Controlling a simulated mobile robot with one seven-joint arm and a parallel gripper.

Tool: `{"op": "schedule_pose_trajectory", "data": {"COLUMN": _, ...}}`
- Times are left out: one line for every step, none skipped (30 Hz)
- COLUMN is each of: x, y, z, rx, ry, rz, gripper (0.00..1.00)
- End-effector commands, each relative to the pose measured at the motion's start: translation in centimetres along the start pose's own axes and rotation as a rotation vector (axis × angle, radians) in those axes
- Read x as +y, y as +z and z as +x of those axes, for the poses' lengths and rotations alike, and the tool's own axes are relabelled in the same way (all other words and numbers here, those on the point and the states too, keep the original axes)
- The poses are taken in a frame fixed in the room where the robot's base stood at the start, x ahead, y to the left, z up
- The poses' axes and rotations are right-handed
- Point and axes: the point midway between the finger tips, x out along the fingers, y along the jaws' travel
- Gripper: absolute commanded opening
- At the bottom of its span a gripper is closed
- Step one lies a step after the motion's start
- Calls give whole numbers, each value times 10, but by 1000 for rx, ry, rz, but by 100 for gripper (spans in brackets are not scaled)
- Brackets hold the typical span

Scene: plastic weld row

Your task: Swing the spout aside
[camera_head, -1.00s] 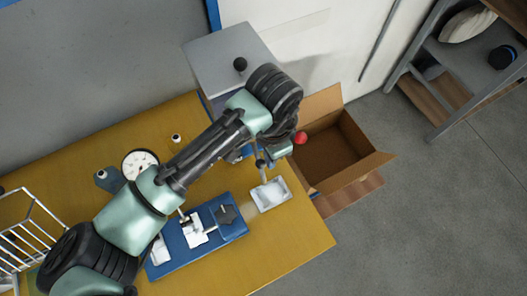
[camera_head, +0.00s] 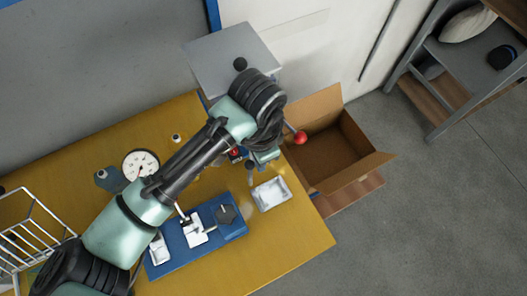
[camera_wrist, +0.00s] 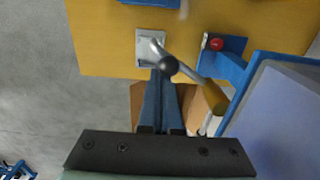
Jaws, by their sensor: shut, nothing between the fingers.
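The spout, a thin grey tube with a dark round knob (camera_wrist: 168,66), shows in the wrist view. Its pale end reaches toward the small white tray (camera_wrist: 143,60). In the head view the knob (camera_head: 249,167) is left of the white tray (camera_head: 284,203), below my wrist. A grey rod runs from near the knob to a tan cylinder (camera_wrist: 214,97). My gripper (camera_wrist: 162,75) is shut and empty, its fingertips close beside the knob in the picture. I cannot tell whether they touch. In the head view my wrist hides the fingers.
A blue fixture (camera_head: 185,256) stands on the yellow table (camera_head: 302,236), left of the tray. A red button (camera_wrist: 216,44) is on a blue mount near the spout. An open cardboard box (camera_head: 345,180) stands beyond the table edge, with a red ball (camera_head: 300,137) on a rod above it.

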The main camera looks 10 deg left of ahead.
Motion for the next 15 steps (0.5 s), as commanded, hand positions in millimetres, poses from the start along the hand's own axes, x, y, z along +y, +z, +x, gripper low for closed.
{"op": "schedule_pose_trajectory", "data": {"x": -1, "y": 3, "z": 0, "rx": 0, "ry": 1, "rz": -3, "gripper": 0}}
{"op": "schedule_pose_trajectory", "data": {"x": -1, "y": 5, "z": 0, "rx": 0, "ry": 1, "rz": -3, "gripper": 0}}
{"op": "schedule_pose_trajectory", "data": {"x": -1, "y": 6, "z": 0, "rx": 0, "ry": 1, "rz": -3, "gripper": 0}}
{"op": "schedule_pose_trajectory", "data": {"x": -1, "y": 7, "z": 0, "rx": 0, "ry": 1, "rz": -2, "gripper": 0}}
{"op": "schedule_pose_trajectory", "data": {"x": -2, "y": 7, "z": 0, "rx": 0, "ry": 1, "rz": -1, "gripper": 0}}
{"op": "schedule_pose_trajectory", "data": {"x": -2, "y": 8, "z": 0, "rx": -1, "ry": 1, "rz": 0, "gripper": 0}}
{"op": "schedule_pose_trajectory", "data": {"x": -2, "y": 8, "z": 0, "rx": -1, "ry": 1, "rz": 0, "gripper": 0}}
{"op": "schedule_pose_trajectory", "data": {"x": -2, "y": 7, "z": 0, "rx": -1, "ry": 1, "rz": 0, "gripper": 0}}
{"op": "schedule_pose_trajectory", "data": {"x": -2, "y": 7, "z": 0, "rx": -1, "ry": 1, "rz": 0, "gripper": 0}}
{"op": "schedule_pose_trajectory", "data": {"x": -2, "y": 7, "z": 0, "rx": -1, "ry": 0, "rz": 0, "gripper": 0}}
{"op": "schedule_pose_trajectory", "data": {"x": -2, "y": 7, "z": 0, "rx": 0, "ry": 0, "rz": 0, "gripper": 0}}
{"op": "schedule_pose_trajectory", "data": {"x": -2, "y": 7, "z": 0, "rx": 0, "ry": 0, "rz": 0, "gripper": 0}}
{"op": "schedule_pose_trajectory", "data": {"x": -2, "y": 7, "z": 0, "rx": 0, "ry": 0, "rz": 0, "gripper": 0}}
{"op": "schedule_pose_trajectory", "data": {"x": -2, "y": 8, "z": 0, "rx": 0, "ry": 0, "rz": -1, "gripper": 0}}
{"op": "schedule_pose_trajectory", "data": {"x": -2, "y": 8, "z": 0, "rx": 0, "ry": 0, "rz": -1, "gripper": 0}}
